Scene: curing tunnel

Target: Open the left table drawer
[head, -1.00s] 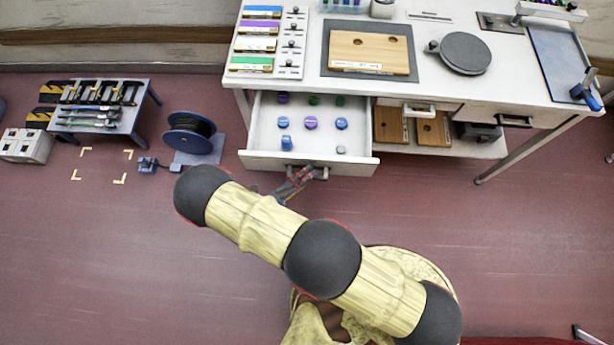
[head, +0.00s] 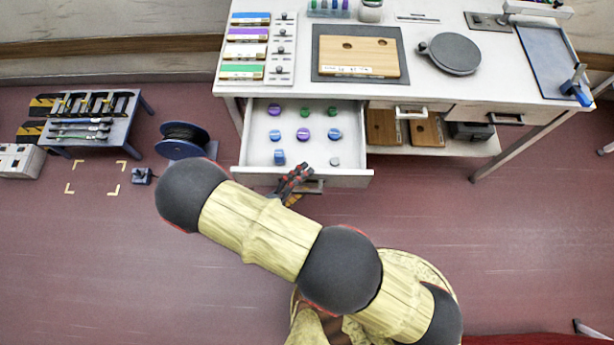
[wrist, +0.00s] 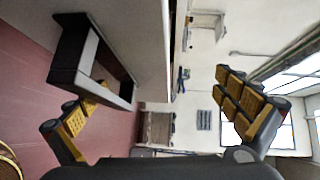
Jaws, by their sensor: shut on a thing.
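The left table drawer (head: 250,173) is pulled well out from under the white table in the head view. Its inside is exposed, with several blue, purple, green and grey round pieces in it. The drawer's handle (head: 315,187) is on its front panel; a dark, frame-like handle (wrist: 97,75) shows large at the left of the wrist view. My gripper (head: 293,183) is at the drawer front, shut on the handle. In the wrist view one finger overlaps the handle and the other stands apart at right. The exact contact is partly hidden.
The white table (head: 300,88) carries a wooden board (head: 358,55), coloured blocks and a round dark plate (head: 454,53). A cable reel (head: 183,140) and a small blue rack (head: 95,122) stand on the floor at left.

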